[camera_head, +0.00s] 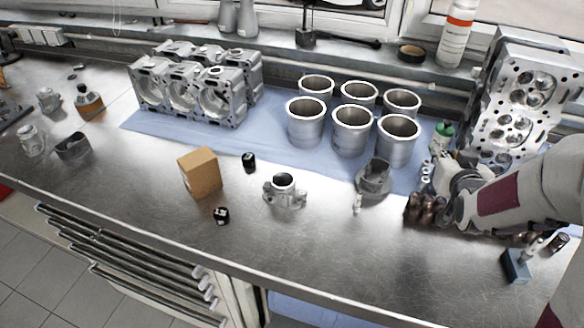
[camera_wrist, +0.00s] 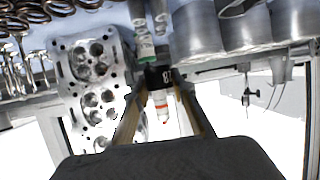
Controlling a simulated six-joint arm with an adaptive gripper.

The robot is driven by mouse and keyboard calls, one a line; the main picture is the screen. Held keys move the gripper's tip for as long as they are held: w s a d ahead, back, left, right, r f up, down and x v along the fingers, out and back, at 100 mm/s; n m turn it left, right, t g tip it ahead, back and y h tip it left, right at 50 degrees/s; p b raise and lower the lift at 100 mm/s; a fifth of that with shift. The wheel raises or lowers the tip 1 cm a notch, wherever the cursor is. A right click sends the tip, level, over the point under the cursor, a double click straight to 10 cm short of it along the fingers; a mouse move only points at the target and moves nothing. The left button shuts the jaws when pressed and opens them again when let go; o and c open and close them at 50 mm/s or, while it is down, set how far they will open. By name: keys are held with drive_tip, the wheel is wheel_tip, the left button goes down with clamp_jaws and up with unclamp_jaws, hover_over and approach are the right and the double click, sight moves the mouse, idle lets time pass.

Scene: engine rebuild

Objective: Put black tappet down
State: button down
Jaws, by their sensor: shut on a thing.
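My gripper (camera_wrist: 160,82) is shut on a small black tappet (camera_wrist: 159,75) with pale marks, seen between the fingertips in the wrist view. In the head view, my gripper (camera_head: 436,182) is at the right of the bench, beside dark coil springs and small silver parts. The held tappet cannot be made out there. Two other small black cylinders with pale marks stand on the bare bench, one right of the cardboard box (camera_head: 249,162) and one nearer the front (camera_head: 221,215).
Several silver cylinder liners (camera_head: 352,130) stand on the blue mat (camera_head: 165,125). The cylinder head (camera_head: 515,100) is behind my gripper. Brown springs (camera_head: 427,209) and a green-capped bottle (camera_head: 442,137) are close by. A cardboard box (camera_head: 200,173) stands left of centre. The front middle bench is clear.

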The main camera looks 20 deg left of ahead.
drive_tip(key=w+a+r+n+g+y, duration=0.1)
drive_tip(key=w+a+r+n+y, duration=0.15)
drive_tip(key=a, duration=0.45)
drive_tip(key=w+a+r+n+g+y, duration=0.1)
drive_tip(key=a+n+y, duration=0.15)
drive_tip(key=a, duration=0.45)
drive_tip(key=w+a+r+n+g+y, duration=0.1)
drive_tip(key=a+n+y, duration=0.15)
drive_tip(key=a, duration=0.45)
drive_tip(key=s+a+f+n+g+y, duration=0.2)
drive_tip(key=s+a+n+g, duration=0.2)
drive_tip(key=a, duration=0.5)
drive_tip(key=s+a+f+n+g+y, duration=0.2)
drive_tip(key=s+a+f+n+g, duration=0.1)
drive_tip(key=a, duration=0.6)
drive_tip(key=shift+s+a+n+g, duration=0.15)
drive_tip(key=shift+s+n+g, duration=0.5)
drive_tip(key=shift+g, duration=0.65)
drive_tip(key=shift+w+f+y, duration=0.1)
drive_tip(key=shift+f+y, duration=0.05)
drive_tip(key=shift+y, duration=0.1)
drive_tip(key=shift+f, duration=3.1)
drive_tip(key=shift+f, duration=1.85)
